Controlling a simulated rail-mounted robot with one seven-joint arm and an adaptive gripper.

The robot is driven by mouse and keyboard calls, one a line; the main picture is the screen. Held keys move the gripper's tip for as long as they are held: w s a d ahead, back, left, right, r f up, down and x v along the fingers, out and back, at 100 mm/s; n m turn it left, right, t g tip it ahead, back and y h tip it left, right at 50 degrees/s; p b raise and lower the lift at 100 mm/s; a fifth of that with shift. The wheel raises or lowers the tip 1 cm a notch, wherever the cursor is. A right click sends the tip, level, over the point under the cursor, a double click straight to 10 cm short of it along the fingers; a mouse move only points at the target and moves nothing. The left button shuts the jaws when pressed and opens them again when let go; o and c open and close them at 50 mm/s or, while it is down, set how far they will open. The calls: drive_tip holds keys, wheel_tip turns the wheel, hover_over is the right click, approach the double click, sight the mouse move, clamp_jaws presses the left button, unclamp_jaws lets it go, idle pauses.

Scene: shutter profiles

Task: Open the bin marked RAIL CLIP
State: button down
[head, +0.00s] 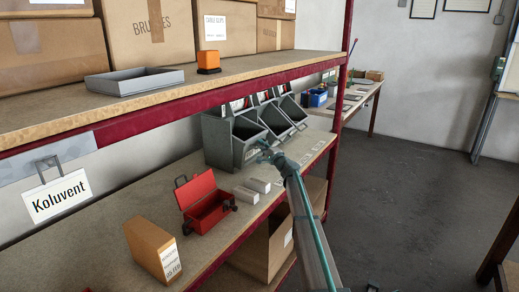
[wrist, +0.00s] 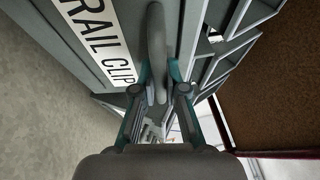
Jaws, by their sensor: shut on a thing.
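The bin marked RAIL CLIP (wrist: 78,62) fills the upper left of the wrist view. It is grey, with black letters on a white label. A rounded grey handle (wrist: 156,42) stands out from its front. My gripper (wrist: 160,78) has one finger on each side of this handle and is shut on it. In the head view my gripper (head: 265,152) is at the front of the grey bin unit (head: 216,143), by the nearest bin (head: 240,150). The bins there lean outward with dark openings at the top. The label is too small to read in the head view.
A red box (head: 206,205) with its lid up, small pale blocks (head: 258,185) and an orange-brown carton (head: 152,250) share the lower shelf. The upper shelf's red beam (head: 180,107) runs above the bins.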

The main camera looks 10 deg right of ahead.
drive_tip(key=shift+s+d+f+b, duration=0.35)
drive_tip(key=shift+f+b, duration=0.45)
drive_tip(key=shift+b, duration=0.4)
drive_tip(key=shift+s+d+f+b, duration=0.3)
drive_tip(key=shift+f+b, duration=0.5)
drive_tip(key=shift+b, duration=0.35)
drive_tip(key=shift+s+d+f+b, duration=0.3)
drive_tip(key=shift+f+b, duration=0.5)
drive_tip(key=shift+b, duration=0.4)
drive_tip(key=c, duration=1.2)
unclamp_jaws()
drive_tip(key=shift+d, duration=0.1)
drive_tip(key=v, duration=1.2)
